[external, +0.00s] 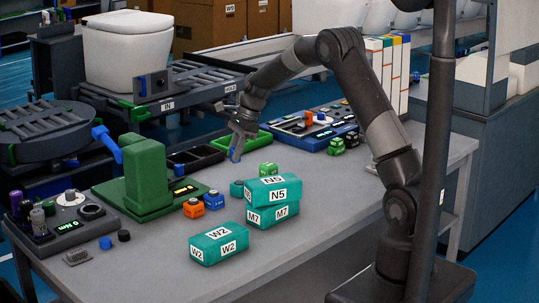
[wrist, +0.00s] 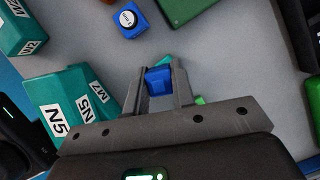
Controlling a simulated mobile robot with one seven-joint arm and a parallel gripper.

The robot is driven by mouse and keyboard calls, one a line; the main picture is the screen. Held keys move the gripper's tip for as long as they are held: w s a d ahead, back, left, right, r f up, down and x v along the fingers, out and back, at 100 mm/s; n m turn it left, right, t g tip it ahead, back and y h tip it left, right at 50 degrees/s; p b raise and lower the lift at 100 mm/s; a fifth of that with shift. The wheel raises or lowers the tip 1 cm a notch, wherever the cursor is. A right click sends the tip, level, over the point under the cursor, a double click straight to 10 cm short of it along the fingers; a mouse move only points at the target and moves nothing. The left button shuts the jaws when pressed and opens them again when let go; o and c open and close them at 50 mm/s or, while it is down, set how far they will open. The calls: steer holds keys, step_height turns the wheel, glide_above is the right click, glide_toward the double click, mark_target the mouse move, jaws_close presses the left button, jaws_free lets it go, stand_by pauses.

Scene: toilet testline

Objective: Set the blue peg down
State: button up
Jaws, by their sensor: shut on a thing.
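The blue peg (wrist: 158,80) is between the two fingers of my gripper (wrist: 157,92) in the wrist view. The fingers are shut on it from both sides. In the external view my gripper (external: 237,142) points down over the far part of the grey table, with the blue peg (external: 236,154) at its tips. The peg appears to be above the tabletop; its exact height is hard to tell. Part of the peg is hidden by the fingers.
Teal boxes N5 (external: 266,190), M7 (external: 260,216) and W2 (external: 219,243) lie nearer the front. An orange block (external: 193,208) and blue block (external: 214,201) stand by a green fixture (external: 146,172). Trays (external: 196,158) lie behind. The table's right front is clear.

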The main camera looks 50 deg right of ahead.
steer(key=s+a+n+g, duration=0.1)
steer(key=s+a+n, duration=0.3)
steer(key=a, duration=1)
glide_toward(170, 225)
steer(key=shift+a+f, duration=0.4)
steer(key=shift+a, duration=0.25)
steer(key=shift+w+a+f, duration=0.15)
steer(key=shift+a+f, duration=0.2)
steer(key=shift+a, duration=0.1)
steer(key=shift+f, duration=1.95)
steer(key=shift+f, duration=0.1)
steer(key=o, duration=1)
